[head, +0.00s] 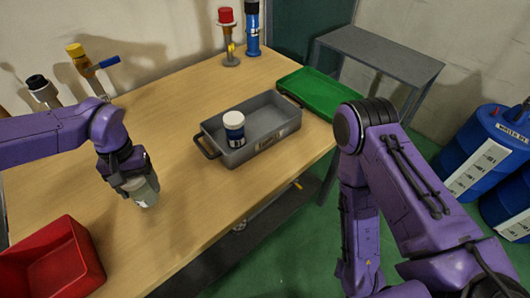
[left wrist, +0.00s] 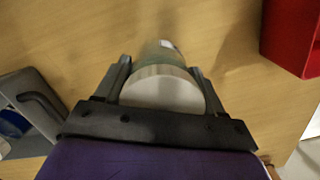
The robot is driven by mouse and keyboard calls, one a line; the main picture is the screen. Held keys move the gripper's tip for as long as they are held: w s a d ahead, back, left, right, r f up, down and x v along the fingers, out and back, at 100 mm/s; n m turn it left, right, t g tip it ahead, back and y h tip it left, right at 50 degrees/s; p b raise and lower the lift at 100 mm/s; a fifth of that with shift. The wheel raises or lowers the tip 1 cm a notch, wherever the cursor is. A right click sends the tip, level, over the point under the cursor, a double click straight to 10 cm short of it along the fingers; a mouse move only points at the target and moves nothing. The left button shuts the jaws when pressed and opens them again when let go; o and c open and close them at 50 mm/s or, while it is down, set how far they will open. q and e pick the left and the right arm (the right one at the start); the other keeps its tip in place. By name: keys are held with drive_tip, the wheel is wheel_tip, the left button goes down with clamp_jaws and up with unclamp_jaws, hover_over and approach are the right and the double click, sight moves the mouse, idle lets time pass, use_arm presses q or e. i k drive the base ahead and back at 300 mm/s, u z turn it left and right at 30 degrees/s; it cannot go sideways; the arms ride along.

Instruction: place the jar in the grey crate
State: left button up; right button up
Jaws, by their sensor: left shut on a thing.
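A greenish-grey jar with a pale lid (left wrist: 165,90) is held between the two fingers of my left gripper (left wrist: 160,80). In the head view the jar (head: 146,192) hangs tilted below my left gripper (head: 130,178), over the table at left; I cannot tell how high above the wood it is. The grey crate (head: 272,143) stands to the right of the gripper, near the table's front edge. In the left wrist view part of the crate (left wrist: 35,90) shows at left. My right gripper is not in view.
A red bin (head: 78,240) sits at the table's front left. A green tray (head: 318,92) lies beyond the crate. Valve fittings (head: 229,40) stand at the back. The wooden table (head: 175,110) is clear between my left gripper and the crate.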

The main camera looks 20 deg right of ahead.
sight(269, 124)
drive_tip(key=z, duration=0.25)
drive_tip(key=k, duration=0.7)
drive_tip(key=z, duration=1.2)
drive_tip(key=i, duration=1.15)
drive_tip(key=u, duration=0.7)
